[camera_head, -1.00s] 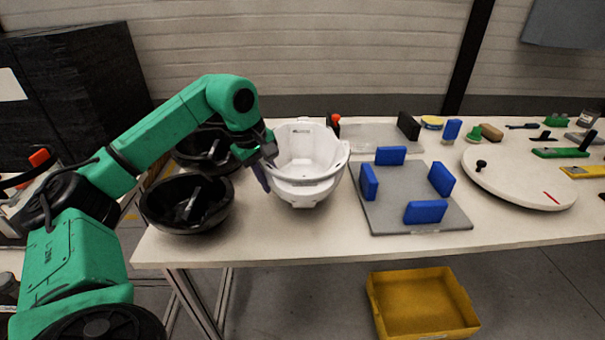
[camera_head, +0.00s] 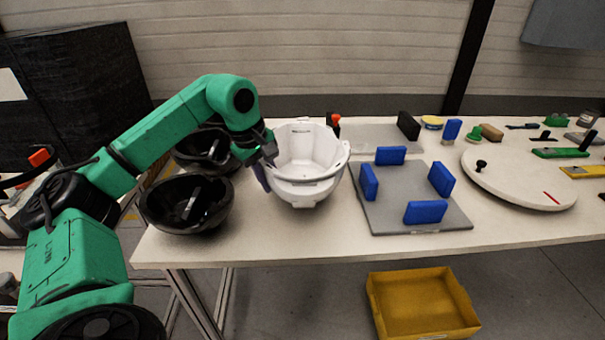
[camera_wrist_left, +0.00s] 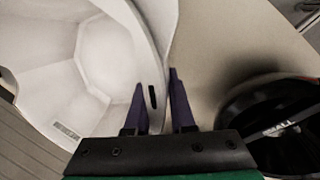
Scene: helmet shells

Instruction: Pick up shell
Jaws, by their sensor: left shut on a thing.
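A white helmet shell (camera_head: 312,160) sits open side up on the table, left of the grey plate. My left gripper (camera_head: 265,176) is at the shell's left rim, shut on its wall. In the left wrist view, the two dark fingers (camera_wrist_left: 160,100) straddle the white shell's (camera_wrist_left: 105,60) wall, one inside and one outside. My right gripper is not in view.
Black shells stand close left: one in front (camera_head: 187,218), one behind (camera_head: 208,150). A grey plate with upright blue blocks (camera_head: 415,215) lies right of the white shell. A round board (camera_head: 520,185) is farther right. A yellow bin (camera_head: 423,305) is on the floor.

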